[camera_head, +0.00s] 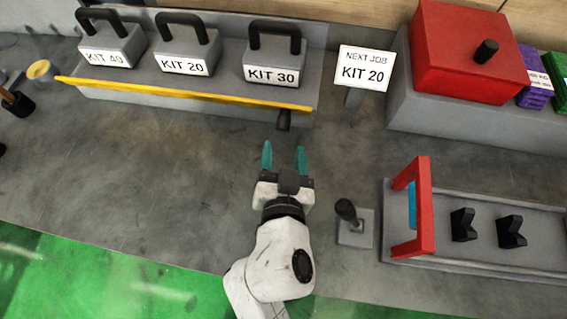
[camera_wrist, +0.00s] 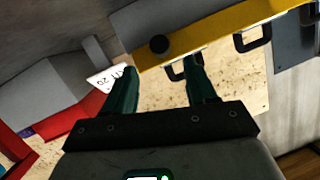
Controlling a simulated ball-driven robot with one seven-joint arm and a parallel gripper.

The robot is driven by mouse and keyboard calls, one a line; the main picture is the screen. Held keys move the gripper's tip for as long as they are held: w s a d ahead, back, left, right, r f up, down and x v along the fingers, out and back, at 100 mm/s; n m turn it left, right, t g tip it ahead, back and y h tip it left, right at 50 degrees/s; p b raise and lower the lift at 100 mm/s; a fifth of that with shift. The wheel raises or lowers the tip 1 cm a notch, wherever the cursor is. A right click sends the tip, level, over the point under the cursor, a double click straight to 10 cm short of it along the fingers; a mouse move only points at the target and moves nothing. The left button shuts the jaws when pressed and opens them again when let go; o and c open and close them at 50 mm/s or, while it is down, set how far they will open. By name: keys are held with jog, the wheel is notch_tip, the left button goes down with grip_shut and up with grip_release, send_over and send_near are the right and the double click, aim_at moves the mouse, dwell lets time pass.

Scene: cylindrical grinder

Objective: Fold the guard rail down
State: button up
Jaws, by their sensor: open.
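The yellow guard rail (camera_head: 190,94) runs along the front edge of the grey kit shelf (camera_head: 225,60), in front of the kits. A dark knob (camera_head: 283,118) sticks out from the rail near its right end. My gripper (camera_head: 284,150) is open with teal fingers, just in front of the knob and apart from it in the head view. The wrist view shows the gripper (camera_wrist: 160,70) empty, with the knob (camera_wrist: 159,44) roughly in line between the fingertips and the yellow rail (camera_wrist: 215,42) behind.
KIT 40 (camera_head: 110,45), KIT 20 (camera_head: 186,50) and KIT 30 (camera_head: 273,58) stand on the shelf. A NEXT JOB KIT 20 sign (camera_head: 364,68) is to the right. A joystick (camera_head: 349,215) and red frame (camera_head: 425,205) stand right of my arm. The bench to the left is mostly clear.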

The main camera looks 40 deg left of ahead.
jog(key=shift+v, duration=1.45)
